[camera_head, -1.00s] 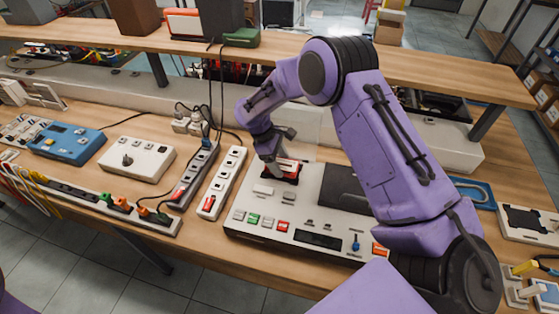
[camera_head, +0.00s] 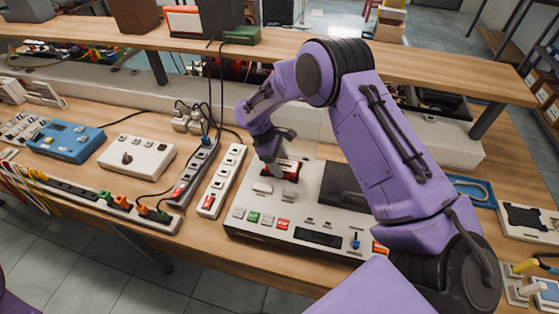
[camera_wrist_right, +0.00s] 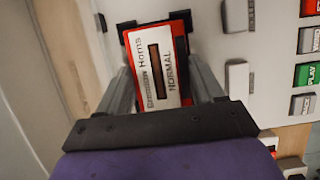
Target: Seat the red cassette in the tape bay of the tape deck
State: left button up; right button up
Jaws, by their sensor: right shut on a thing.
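The tape deck (camera_head: 262,222) is a wide pale unit on the workbench, with coloured buttons along its front. The red cassette (camera_wrist_right: 160,62) has a white label reading "NORMAL" and lies over the dark tape bay (camera_wrist_right: 127,30), whose corners show past its far end. It looks slightly turned against the bay; I cannot tell how deep it sits. In the head view the cassette (camera_head: 291,171) is partly hidden by my right gripper (camera_head: 277,172). In the right wrist view my right gripper (camera_wrist_right: 163,92) has a finger on each side of the cassette and is shut on it. My left gripper is out of view.
A white power strip (camera_head: 222,182) and a grey one (camera_head: 192,178) lie left of the deck. A white box (camera_head: 137,157) and a blue device (camera_head: 65,140) stand further left. A raised wooden shelf (camera_head: 440,74) runs behind. A blue tray (camera_head: 471,190) lies to the right.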

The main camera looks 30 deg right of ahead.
jog(key=o, duration=1.1)
jog(key=shift+w+a+r, duration=0.1)
jog(key=shift+w+r, duration=0.05)
jog(key=shift+r, duration=0.05)
jog(key=p+v, duration=0.1)
jog(key=v, duration=0.4)
jog(key=s+d+p+v, duration=0.1)
jog(key=p+v, duration=0.1)
jog(key=v, duration=0.3)
jog(key=r+p+v, duration=0.1)
jog(key=v, duration=0.4)
jog(key=shift+s+d+r, duration=0.15)
jog(key=shift+s+r, duration=0.05)
jog(key=shift+s, duration=0.1)
dwell(0.3)
